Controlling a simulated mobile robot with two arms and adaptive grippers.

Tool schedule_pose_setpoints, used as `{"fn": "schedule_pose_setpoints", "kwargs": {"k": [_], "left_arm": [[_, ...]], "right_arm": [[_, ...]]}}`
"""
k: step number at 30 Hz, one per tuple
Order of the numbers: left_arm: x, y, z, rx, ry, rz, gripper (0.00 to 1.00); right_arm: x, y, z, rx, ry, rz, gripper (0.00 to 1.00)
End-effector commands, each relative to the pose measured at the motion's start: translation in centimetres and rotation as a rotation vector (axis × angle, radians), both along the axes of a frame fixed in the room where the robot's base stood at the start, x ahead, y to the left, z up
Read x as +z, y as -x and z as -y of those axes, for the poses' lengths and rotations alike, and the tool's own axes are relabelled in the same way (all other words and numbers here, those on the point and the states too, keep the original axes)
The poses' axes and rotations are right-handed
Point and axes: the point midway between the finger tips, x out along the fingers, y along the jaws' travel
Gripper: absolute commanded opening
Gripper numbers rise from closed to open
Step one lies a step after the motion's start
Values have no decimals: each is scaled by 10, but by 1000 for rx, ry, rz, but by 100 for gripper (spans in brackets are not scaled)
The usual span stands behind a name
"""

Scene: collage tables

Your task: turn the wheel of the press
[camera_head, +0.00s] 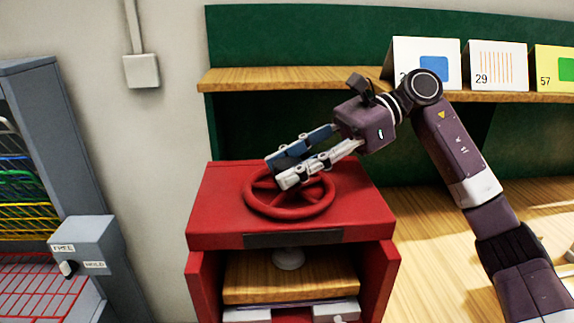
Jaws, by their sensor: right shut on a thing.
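The red press (215,225) stands in the middle of the view. Its red wheel (290,212) lies flat on top, with its far part partly hidden by my gripper. My right gripper (282,172) reaches in from the upper right and is shut on the wheel, its fingers over the far left part. My left gripper is not in view.
A wooden shelf (290,79) with numbered cards (497,65) runs behind the press. A grey rack (45,95) with coloured wires and a switch box (88,247) stand at left. A wooden surface (435,230) lies to the right, under my right arm.

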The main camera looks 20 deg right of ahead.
Motion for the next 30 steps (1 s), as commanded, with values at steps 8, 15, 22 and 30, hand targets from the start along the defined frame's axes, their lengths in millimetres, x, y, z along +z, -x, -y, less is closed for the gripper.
{"fn": "schedule_pose_setpoints", "kwargs": {"k": [8,15,22,30], "left_arm": [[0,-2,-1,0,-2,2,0],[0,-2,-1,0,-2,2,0],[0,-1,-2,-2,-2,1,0],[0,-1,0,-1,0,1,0]], "right_arm": [[-1,0,0,-1,3,-1,48],[-1,0,0,0,2,-1,54],[5,-1,12,-5,0,0,54],[22,0,53,-4,1,0,54]]}}
